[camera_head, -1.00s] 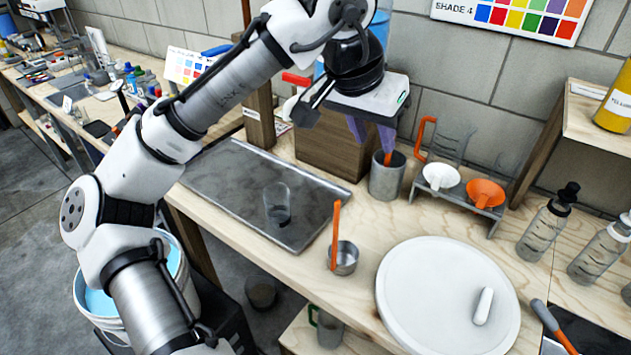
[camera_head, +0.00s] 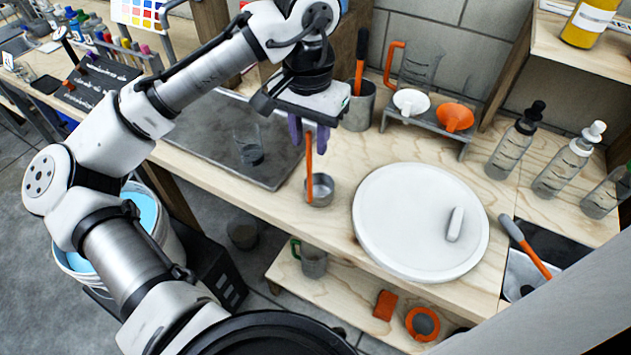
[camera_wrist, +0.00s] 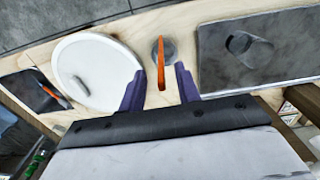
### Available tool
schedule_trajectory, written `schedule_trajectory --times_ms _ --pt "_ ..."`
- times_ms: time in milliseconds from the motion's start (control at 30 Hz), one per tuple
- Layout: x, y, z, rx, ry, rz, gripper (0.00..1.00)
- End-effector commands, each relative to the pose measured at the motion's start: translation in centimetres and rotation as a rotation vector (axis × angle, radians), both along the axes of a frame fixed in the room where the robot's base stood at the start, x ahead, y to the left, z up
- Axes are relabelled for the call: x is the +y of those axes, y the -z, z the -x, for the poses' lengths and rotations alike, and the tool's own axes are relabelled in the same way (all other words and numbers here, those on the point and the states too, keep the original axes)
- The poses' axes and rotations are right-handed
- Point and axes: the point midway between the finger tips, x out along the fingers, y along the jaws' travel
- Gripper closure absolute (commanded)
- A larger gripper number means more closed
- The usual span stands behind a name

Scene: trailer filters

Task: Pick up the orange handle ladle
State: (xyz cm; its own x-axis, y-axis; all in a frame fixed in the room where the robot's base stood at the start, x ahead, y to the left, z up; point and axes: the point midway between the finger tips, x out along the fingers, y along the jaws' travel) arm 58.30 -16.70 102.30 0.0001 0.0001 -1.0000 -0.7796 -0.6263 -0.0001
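The ladle has an upright orange handle (camera_head: 309,156) and a small metal cup (camera_head: 320,189) standing on the wooden bench, between the grey tray and the round white lid. My gripper (camera_head: 308,134) is above it, pointing down, with its purple fingers at the level of the handle's top. In the wrist view the orange handle (camera_wrist: 161,60) lies between the two spread fingers of my gripper (camera_wrist: 158,88), with a gap on each side. The fingers are open and hold nothing.
A grey tray (camera_head: 200,137) with a clear beaker (camera_head: 248,147) is to the left. The round white lid (camera_head: 405,220) is to the right. Behind stand a metal pot (camera_head: 358,108) and a rack with white (camera_head: 411,101) and orange (camera_head: 455,117) funnels.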

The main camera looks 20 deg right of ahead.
Motion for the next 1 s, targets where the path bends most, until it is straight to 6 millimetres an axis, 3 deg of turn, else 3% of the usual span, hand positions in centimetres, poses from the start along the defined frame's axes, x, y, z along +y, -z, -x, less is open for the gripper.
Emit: schedule_trajectory --times_ms 300,567,800,1000 --pt "-0.2 4.0 -0.3 0.001 0.000 -0.001 0.67" --pt "-0.2 4.4 -0.3 0.000 0.000 0.000 0.67" --pt "-0.2 4.3 -0.3 0.000 0.000 0.000 0.99" --pt "-0.2 4.3 -0.3 0.000 -0.001 0.000 1.00"
